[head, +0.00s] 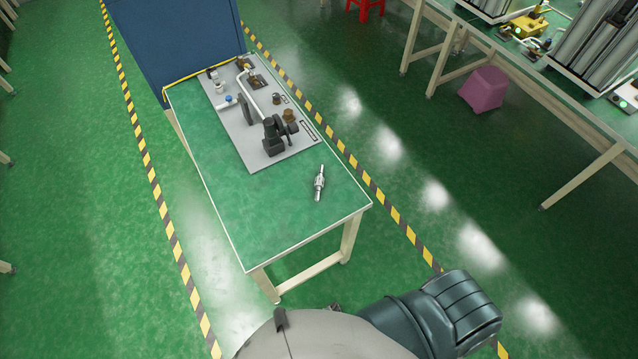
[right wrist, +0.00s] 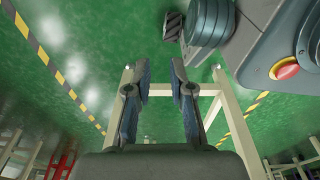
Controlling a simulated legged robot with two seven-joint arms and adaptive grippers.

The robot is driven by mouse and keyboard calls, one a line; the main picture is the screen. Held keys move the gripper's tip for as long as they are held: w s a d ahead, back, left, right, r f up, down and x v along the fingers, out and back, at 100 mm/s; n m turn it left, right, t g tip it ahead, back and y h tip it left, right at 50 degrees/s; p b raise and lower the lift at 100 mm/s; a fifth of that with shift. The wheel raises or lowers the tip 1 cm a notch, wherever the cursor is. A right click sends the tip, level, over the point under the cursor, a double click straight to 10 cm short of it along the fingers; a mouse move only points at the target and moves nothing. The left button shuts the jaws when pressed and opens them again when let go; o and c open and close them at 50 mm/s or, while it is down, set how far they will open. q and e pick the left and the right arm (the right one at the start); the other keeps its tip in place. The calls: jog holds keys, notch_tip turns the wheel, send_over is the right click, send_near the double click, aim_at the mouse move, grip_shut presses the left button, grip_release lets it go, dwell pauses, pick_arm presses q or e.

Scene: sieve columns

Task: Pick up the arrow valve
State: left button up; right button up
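A small silver metal valve (head: 319,183), which I take to be the arrow valve, lies alone on the green tabletop (head: 265,225) in the head view, near the right edge and in front of the grey panel. My right gripper (right wrist: 161,78) is open and empty in the right wrist view, with green floor showing between its fingers. It is apart from the valve, which I cannot see in that view. My left gripper is in neither view.
A grey panel (head: 237,125) with pipes and dark fittings covers the table's far part. A blue cabinet (head: 180,40) stands behind it. Yellow-black floor stripes run along both sides. A purple stool (head: 484,90) and another bench stand at right. The near tabletop is clear.

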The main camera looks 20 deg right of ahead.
jog(key=w+a+r+m+t, duration=0.1)
jog(key=w+r, duration=0.5)
jog(key=w, duration=0.5)
jog(key=w+a+r+m, duration=0.1)
jog(key=w+r, duration=0.6)
jog(key=w, duration=0.3)
jog(key=w+a+r+y+b, duration=0.1)
jog(key=w+a+r+y, duration=0.15)
jog(key=w+r, duration=0.55)
notch_tip(320, 180, up, 32)
jog(key=m+g, duration=0.1)
jog(key=m, duration=0.5)
send_over(318, 194)
jog(key=s+d, duration=0.2)
jog(key=d, duration=0.1)
jog(key=shift+h, duration=0.25)
jog(key=b+x, duration=0.1)
jog(key=x, duration=1.6)
jog(key=shift+s+b, duration=0.1)
jog(key=shift+b, duration=0.3)
jog(key=shift+c, duration=0.2)
